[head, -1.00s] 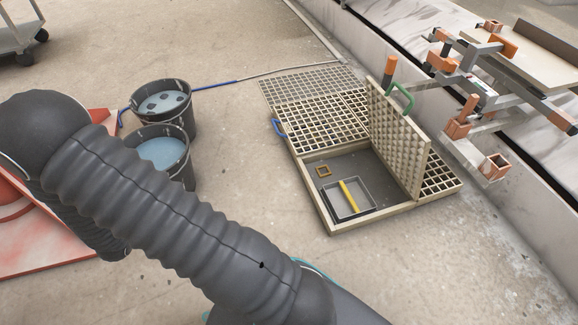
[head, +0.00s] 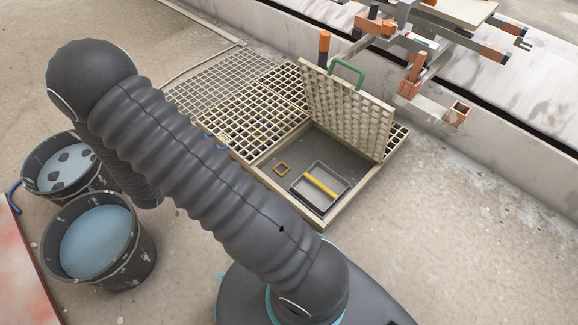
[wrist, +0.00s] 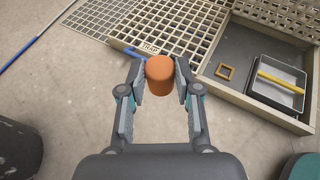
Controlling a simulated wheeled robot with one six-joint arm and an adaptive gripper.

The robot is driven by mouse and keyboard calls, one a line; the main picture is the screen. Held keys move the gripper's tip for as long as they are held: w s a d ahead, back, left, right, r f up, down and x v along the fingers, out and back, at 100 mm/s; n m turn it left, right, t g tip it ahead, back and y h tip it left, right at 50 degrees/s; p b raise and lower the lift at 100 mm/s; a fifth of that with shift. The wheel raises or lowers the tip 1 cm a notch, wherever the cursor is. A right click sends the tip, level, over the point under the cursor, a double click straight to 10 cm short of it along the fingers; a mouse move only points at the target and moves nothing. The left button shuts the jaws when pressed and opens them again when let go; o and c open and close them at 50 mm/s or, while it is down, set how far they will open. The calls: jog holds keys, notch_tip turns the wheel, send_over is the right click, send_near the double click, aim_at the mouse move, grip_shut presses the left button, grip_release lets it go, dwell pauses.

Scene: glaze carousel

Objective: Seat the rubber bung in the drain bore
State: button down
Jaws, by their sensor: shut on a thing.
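My gripper (wrist: 159,82) is shut on an orange, rounded rubber bung (wrist: 159,73), seen in the wrist view. It holds the bung upright between its fingertips, near the blue handle (wrist: 134,52) at the edge of the slatted grating. In the head view my gripper and the bung are hidden behind my arm. The grated frame has an open pit (head: 338,155) with a grey floor, which also shows in the wrist view (wrist: 232,50). A small square ochre frame (wrist: 225,71) lies on that floor. I cannot make out a drain bore.
A grey tray (wrist: 290,100) with a yellow bar (wrist: 281,82) sits in the pit. A raised grate panel (head: 345,110) with a green handle (head: 347,70) stands behind it. Two buckets (head: 128,270) of liquid stand at left. Clamps (head: 405,50) jut over the right. Floor in front is clear.

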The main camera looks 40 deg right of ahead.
jog(key=s+d+f+m+g+h, duration=0.1)
jog(key=d+f+g, duration=0.15)
jog(key=d, duration=0.45)
jog(key=s+d+f+m+g, duration=0.1)
jog(key=d+f+m, duration=0.15)
jog(key=d, duration=0.45)
jog(key=s+d+f+m+g+h, duration=0.1)
jog(key=s+d+f, duration=0.15)
jog(key=d, duration=0.55)
jog(key=s+d+f+m+g+b, duration=0.1)
jog(key=s+d+f+m+g, duration=0.1)
jog(key=s+d+f, duration=0.4)
jog(key=s+d+f+m+g+b, duration=0.1)
jog(key=s+d+f+g, duration=0.15)
jog(key=d, duration=0.65)
jog(key=b, duration=0.1)
send_over(278, 172)
jog(key=f, duration=0.6)
jog(key=shift+w+d+f, duration=0.2)
jog(key=shift+w+f, duration=0.1)
jog(key=shift+f, duration=0.1)
jog(key=shift+f+b, duration=0.45)
jog(key=shift+f, duration=1.55)
jog(key=shift+f, duration=0.1)
jog(key=c, duration=0.8)
grip_release()
